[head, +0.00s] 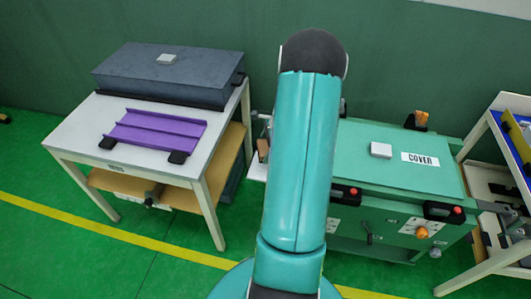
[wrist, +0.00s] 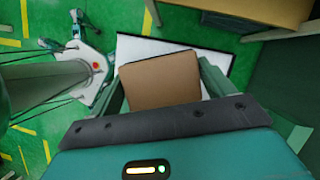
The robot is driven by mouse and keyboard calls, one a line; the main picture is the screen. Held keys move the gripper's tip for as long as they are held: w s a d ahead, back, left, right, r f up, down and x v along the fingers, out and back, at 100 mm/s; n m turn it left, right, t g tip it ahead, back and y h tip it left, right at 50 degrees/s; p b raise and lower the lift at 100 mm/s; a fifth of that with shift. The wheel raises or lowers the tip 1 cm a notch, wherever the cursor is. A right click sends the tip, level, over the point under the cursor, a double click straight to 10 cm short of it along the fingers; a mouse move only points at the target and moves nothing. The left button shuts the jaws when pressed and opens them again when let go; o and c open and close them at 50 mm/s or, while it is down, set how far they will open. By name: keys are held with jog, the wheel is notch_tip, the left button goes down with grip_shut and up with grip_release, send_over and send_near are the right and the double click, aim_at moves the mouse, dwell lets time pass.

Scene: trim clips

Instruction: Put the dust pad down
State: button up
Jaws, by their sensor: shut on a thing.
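A flat brown block, which I take to be the dust pad (wrist: 160,80), sits between the two green fingers of my gripper (wrist: 162,84) in the wrist view. The gripper is shut on it. A white surface with a dark edge (wrist: 150,45) lies beneath or beyond the block; I cannot tell whether they touch. In the head view my teal arm hides the gripper. A small brown patch beside the arm, above a bit of white surface (head: 257,168), may be part of the pad or something else.
At left a white table (head: 75,140) bears a purple tray (head: 155,130) and a grey case (head: 165,75) with a small pale block on top. At right stands a green machine with a COVER label (head: 420,159) and another pale block (head: 381,150). A shelf rack (head: 510,140) stands far right.

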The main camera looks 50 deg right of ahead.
aim_at(265, 153)
jog(key=shift+w+d+f, duration=0.3)
jog(key=shift+f, duration=1.75)
jog(key=shift+f, duration=0.15)
jog(key=o, duration=0.8)
jog(key=v, duration=1.2)
jog(key=shift+w, duration=0.1)
